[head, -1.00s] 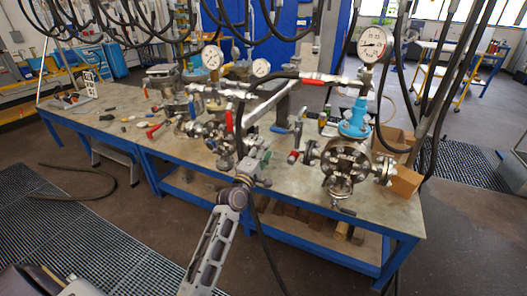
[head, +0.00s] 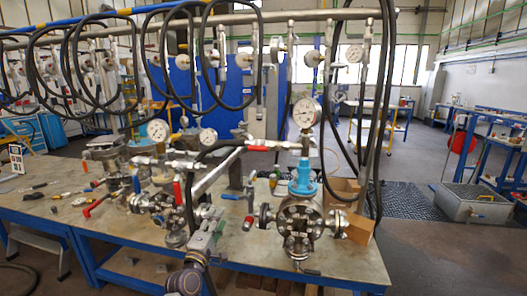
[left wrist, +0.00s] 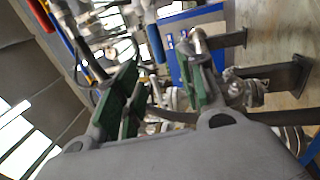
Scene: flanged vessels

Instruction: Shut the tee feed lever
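The pipework on the bench carries several coloured levers, and I cannot tell which is the tee feed lever. A red-handled one (head: 256,148) sits on the upper sloping pipe. Another red handle (head: 178,193) stands upright left of my gripper, and a blue handle (head: 230,196) lies to its right. My left gripper (head: 208,228) is in front of the pipework, low in the head view. In the left wrist view its green-padded fingers (left wrist: 162,92) are apart, with no lever visibly held between them. My right gripper is not in view.
A flanged vessel (head: 299,228) with a blue neck and a gauge (head: 306,112) stands right of my gripper. Black hoses (head: 372,110) hang down in front and above. The bench's right front corner (head: 360,268) is bare.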

